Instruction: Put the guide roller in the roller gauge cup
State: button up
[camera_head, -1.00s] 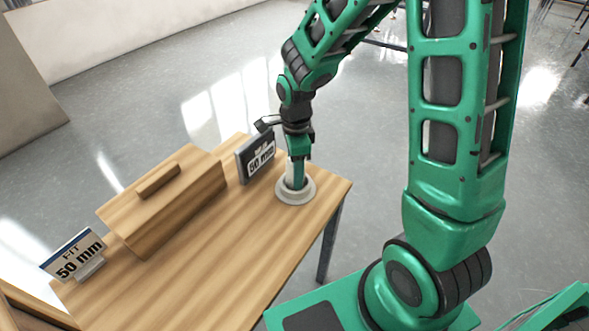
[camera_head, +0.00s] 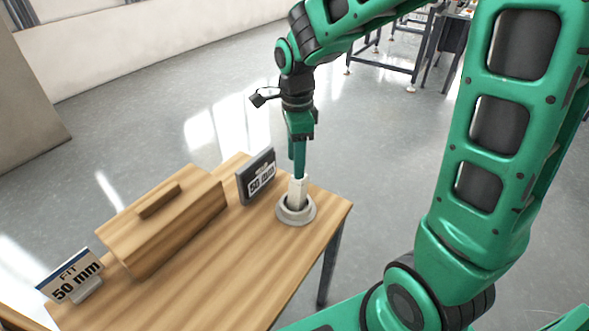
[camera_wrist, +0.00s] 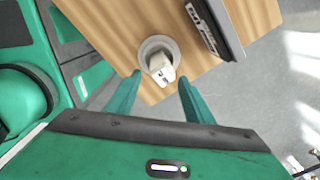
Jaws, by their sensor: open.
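The guide roller (camera_head: 298,189) is a pale, off-white piece standing in the roller gauge cup (camera_head: 283,215), a grey round cup near the table's right corner. In the wrist view the roller (camera_wrist: 161,68) shows its end face inside the ring of the cup (camera_wrist: 146,49), leaning slightly. My gripper (camera_head: 298,172) is above the cup, with its fingertips around the level of the roller's top. In the wrist view my gripper (camera_wrist: 158,84) has its two green fingers spread apart, with clear space between each finger and the roller. The lower part of the roller is hidden inside the cup.
A dark display reading 50 mm (camera_head: 258,178) stands just behind and left of the cup. A wooden box with a handle (camera_head: 165,220) and a FIT 50 mm sign (camera_head: 72,278) are farther left. The table's front (camera_head: 215,285) is bare.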

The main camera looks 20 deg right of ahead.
jog(key=shift+r, duration=0.25)
jog(key=shift+s+d+r, duration=0.1)
jog(key=shift+s+d, duration=0.05)
jog(key=shift+d, duration=0.15)
jog(key=s+d+r+n, duration=0.1)
jog(key=s+d+n, duration=0.6)
jog(key=s, duration=0.4)
jog(key=s+d+r+n, duration=0.2)
jog(key=s+d+n, duration=0.4)
jog(key=s+d, duration=0.4)
jog(key=shift+s+n, duration=0.4)
jog(key=shift+s, duration=0.6)
jog(key=shift+w+f, duration=0.2)
jog(key=shift+w, duration=0.4)
jog(key=shift+a, duration=0.1)
